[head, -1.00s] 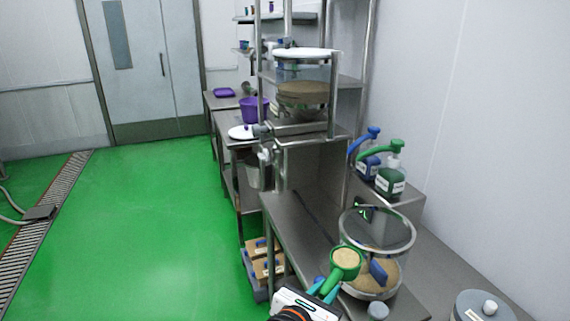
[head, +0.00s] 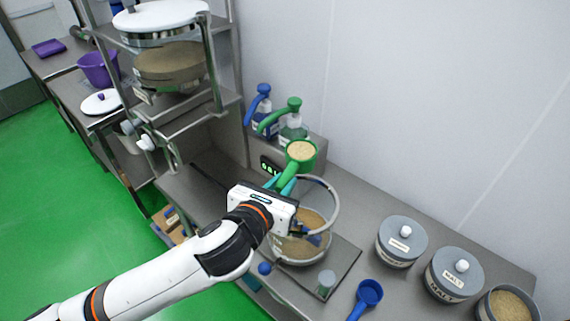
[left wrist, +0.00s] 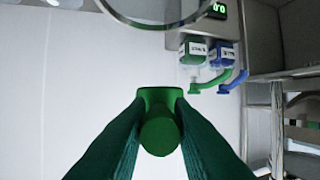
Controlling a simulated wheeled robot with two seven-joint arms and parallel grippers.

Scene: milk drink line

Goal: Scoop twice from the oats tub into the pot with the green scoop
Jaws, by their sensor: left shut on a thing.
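My left gripper (head: 281,186) is shut on the handle of the green scoop (head: 312,162). The scoop is held level and carries pale grain, above the back-left part of the pot's rim. In the left wrist view, the scoop's green handle (left wrist: 160,135) is between my fingers; its contents are hidden there. The clear pot (head: 334,212) stands on the counter with tan grain in its bottom; my gripper hides part of it. An open grey tub of grain, likely the oats tub (head: 483,302), is cut off at the bottom right. My right gripper is not in view.
Two lidded grey tubs (head: 401,256) (head: 442,287) stand right of the pot. A blue scoop (head: 370,291) lies in front. Green and blue pump bottles (head: 293,133) (head: 259,119) stand behind the held scoop. A steel rack (head: 215,65) rises to the left.

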